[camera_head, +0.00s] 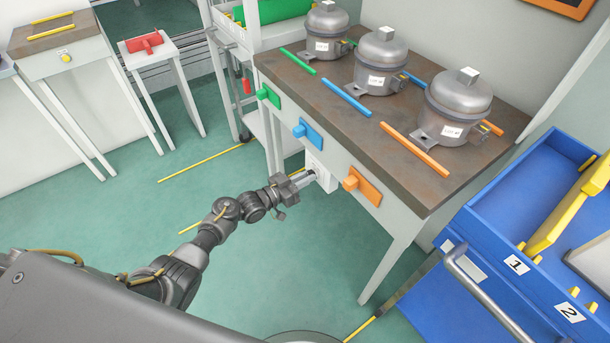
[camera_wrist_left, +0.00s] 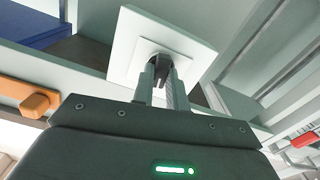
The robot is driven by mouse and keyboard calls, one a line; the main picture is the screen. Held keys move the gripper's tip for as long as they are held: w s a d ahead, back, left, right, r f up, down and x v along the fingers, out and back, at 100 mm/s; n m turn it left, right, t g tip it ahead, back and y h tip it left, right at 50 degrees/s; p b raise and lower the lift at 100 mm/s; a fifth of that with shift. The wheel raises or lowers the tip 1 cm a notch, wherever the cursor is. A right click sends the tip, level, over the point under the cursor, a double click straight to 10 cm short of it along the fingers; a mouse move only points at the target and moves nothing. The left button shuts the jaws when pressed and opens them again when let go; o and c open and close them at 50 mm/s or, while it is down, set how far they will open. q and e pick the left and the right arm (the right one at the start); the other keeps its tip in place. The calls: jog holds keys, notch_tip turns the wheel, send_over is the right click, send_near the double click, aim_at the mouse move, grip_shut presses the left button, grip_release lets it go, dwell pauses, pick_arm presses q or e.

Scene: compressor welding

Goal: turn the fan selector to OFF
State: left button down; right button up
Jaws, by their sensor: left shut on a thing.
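My left gripper (camera_head: 308,177) reaches the plate from the left. In the left wrist view its two fingers (camera_wrist_left: 160,84) are closed around the knob. The fingers hide part of the knob, and I cannot read any position marks. My right gripper does not show in either view.
The workbench (camera_head: 420,172) carries several grey compressors and coloured strips. Green, blue and orange blocks (camera_head: 362,186) stick out of its front edge. The green floor (camera_head: 290,255) below is mostly open.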

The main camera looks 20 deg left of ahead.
pick_arm(q)
jog(key=shift+a+n+p, duration=0.1)
jog(key=shift+n+p, duration=0.45)
jog(key=shift+n, duration=1.35)
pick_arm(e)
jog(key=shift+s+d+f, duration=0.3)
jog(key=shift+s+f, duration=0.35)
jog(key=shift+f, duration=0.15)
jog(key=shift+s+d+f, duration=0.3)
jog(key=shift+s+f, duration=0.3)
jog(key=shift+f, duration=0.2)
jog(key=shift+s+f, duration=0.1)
pick_arm(q)
jog(key=shift+w, duration=0.1)
jog(key=c, duration=1.4)
grip_release()
